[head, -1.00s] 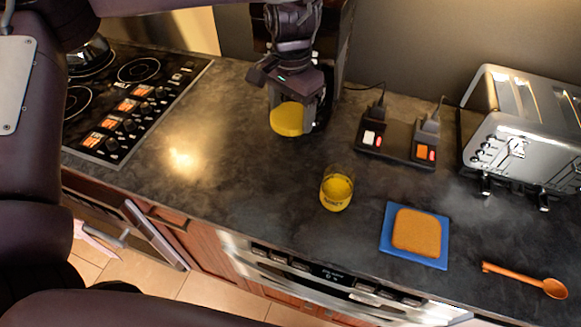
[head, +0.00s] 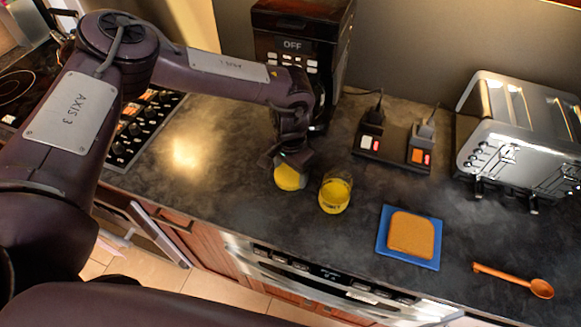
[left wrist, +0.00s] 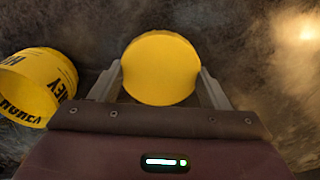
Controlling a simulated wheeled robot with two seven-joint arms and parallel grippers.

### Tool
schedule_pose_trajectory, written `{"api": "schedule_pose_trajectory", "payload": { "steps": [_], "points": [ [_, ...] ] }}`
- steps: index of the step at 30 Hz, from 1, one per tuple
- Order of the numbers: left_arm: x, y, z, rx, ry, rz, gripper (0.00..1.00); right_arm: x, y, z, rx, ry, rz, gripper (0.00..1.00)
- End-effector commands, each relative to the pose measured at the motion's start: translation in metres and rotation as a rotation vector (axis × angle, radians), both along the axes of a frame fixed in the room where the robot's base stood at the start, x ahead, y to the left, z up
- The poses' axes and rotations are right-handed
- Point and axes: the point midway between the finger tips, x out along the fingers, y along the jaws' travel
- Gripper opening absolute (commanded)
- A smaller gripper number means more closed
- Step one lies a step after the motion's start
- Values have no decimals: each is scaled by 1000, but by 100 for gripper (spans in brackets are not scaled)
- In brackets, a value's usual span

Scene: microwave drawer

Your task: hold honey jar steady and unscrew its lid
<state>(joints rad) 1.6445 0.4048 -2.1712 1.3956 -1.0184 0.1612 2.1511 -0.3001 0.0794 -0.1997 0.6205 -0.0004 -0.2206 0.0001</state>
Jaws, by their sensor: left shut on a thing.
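The honey jar (head: 335,194) stands upright and open on the dark counter, with yellow honey showing inside. It also shows at the left of the left wrist view (left wrist: 38,88), with its printed label. The round yellow lid (head: 289,177) is apart from the jar, just to its left in the head view. My left gripper (head: 291,170) is shut on the lid, one finger on each side of it, as the left wrist view (left wrist: 160,75) shows. Whether the lid touches the counter I cannot tell. My right gripper is not in view.
A power strip (head: 392,150), toaster (head: 520,140) and coffee maker (head: 300,45) stand behind. Counter left of the lid is clear, up to the stove (head: 145,125).

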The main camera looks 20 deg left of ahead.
Motion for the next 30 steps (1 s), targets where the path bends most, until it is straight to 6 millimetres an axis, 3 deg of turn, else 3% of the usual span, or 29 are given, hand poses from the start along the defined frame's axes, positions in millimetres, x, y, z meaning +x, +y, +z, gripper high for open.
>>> {"api": "schedule_pose_trajectory", "payload": {
  "steps": [11, 12, 17, 24, 30],
  "points": [
    [0, 0, -5, -1, 0, 1, 42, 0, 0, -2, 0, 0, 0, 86],
    [0, 0, -6, -1, 0, 1, 71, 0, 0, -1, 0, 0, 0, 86],
    [0, 0, -5, 0, -1, 0, 91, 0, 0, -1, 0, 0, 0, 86],
    [0, 0, -4, 0, -1, 0, 91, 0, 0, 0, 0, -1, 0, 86],
    [1, -1, 14, -3, -3, 1, 91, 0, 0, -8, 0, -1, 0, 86]
  ]
}}
